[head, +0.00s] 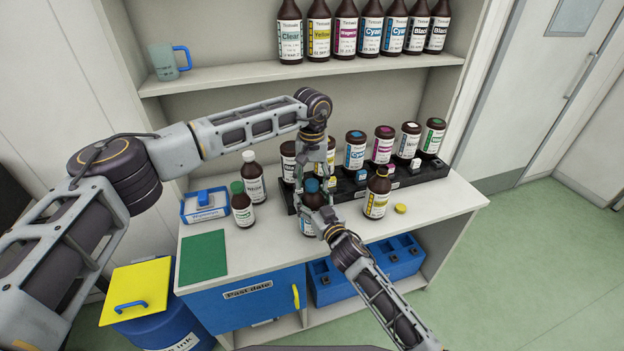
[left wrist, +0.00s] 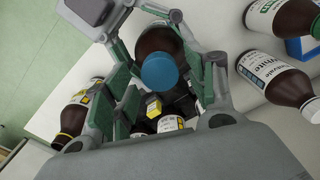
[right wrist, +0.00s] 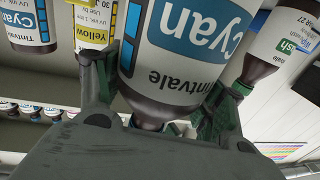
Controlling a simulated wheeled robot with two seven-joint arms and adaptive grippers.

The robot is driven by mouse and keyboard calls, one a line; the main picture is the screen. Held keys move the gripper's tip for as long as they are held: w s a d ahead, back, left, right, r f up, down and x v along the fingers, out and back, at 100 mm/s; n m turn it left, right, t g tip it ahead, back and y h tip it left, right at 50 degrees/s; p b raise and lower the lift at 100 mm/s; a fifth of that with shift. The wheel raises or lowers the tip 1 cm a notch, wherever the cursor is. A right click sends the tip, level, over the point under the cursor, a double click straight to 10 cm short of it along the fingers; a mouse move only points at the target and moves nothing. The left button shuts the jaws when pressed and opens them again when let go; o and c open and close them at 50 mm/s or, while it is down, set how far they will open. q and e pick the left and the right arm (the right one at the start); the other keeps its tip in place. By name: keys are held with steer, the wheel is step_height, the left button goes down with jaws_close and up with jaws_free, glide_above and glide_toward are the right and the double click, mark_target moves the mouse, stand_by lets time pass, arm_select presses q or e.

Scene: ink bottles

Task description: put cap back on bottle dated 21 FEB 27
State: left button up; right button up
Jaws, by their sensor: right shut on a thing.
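My right gripper (head: 322,226) is shut on a brown cyan bottle (right wrist: 195,50) standing near the counter's front. Its large "Cyan" label fills the right wrist view, with my right fingers (right wrist: 160,105) at either side; no date is legible. A blue cap (head: 312,185) is at that bottle's top; it also shows in the left wrist view (left wrist: 160,71). My left gripper (left wrist: 163,85) is open around the cap, fingers apart on both sides. I cannot tell how firmly the cap sits. A yellow bottle (head: 376,198) stands to the right, with a yellow cap (head: 401,208) lying beside it.
Behind is a black rack (head: 345,190) with several bottles. A blue crate (head: 395,262) is below. The counter's right end is clear.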

arm_select(q)
steer(key=shift+r, duration=2.2)
steer(key=shift+c, duration=0.2)
